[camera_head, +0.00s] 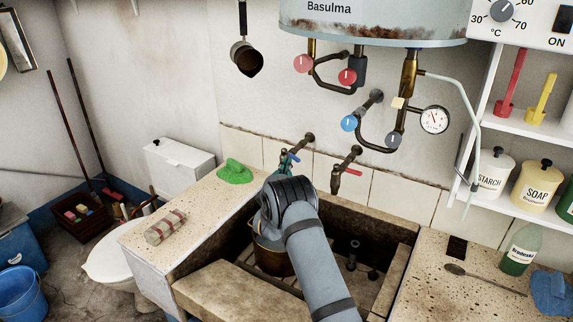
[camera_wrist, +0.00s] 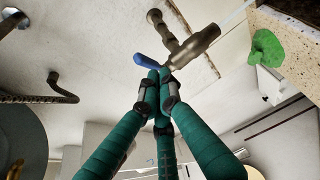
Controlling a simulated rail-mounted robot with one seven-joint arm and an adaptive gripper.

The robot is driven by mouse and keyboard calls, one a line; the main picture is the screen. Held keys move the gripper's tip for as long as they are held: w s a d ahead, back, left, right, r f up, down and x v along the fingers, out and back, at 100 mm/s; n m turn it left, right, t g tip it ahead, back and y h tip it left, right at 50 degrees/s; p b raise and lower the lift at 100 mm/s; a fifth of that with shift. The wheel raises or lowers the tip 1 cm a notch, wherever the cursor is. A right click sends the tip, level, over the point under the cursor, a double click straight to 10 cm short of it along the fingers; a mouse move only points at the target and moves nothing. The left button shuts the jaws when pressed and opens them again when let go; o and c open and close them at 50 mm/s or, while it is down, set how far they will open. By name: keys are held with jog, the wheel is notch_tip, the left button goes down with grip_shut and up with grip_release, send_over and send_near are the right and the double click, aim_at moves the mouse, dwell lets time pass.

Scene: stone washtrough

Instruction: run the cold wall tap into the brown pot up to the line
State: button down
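The cold wall tap has a brass body (camera_wrist: 190,46) and a blue lever (camera_wrist: 147,62) in the wrist view. In the head view it projects from the wall (camera_head: 305,141) above the trough's back edge. My gripper (camera_wrist: 161,74) has green fingers whose tips are together right at the blue lever; I cannot tell whether the lever is between them. In the head view my arm hides most of the gripper. The brown pot (camera_head: 270,262) stands in the trough below the tap, partly hidden by my wrist.
A second wall tap with a red handle (camera_head: 350,171) is to the right. The stone trough (camera_head: 397,277) surrounds the pot. A green cloth (camera_head: 235,172) and a wrapped bar (camera_head: 166,227) lie on the left ledge. A spoon (camera_head: 480,277) and a green bottle (camera_head: 520,250) are on the right ledge.

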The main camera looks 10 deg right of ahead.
jog(key=shift+d, duration=0.1)
jog(key=d+b, duration=0.1)
jog(key=b, duration=0.2)
jog(key=d+b, duration=0.2)
jog(key=b, duration=0.1)
jog(key=shift+w+d+b, duration=0.2)
jog(key=shift+d+b, duration=0.1)
jog(key=shift+b, duration=0.05)
jog(key=shift+a, duration=0.1)
jog(key=d+b+v, duration=0.2)
jog(key=b+v, duration=0.4)
jog(key=v, duration=0.7)
jog(key=shift+s, duration=0.35)
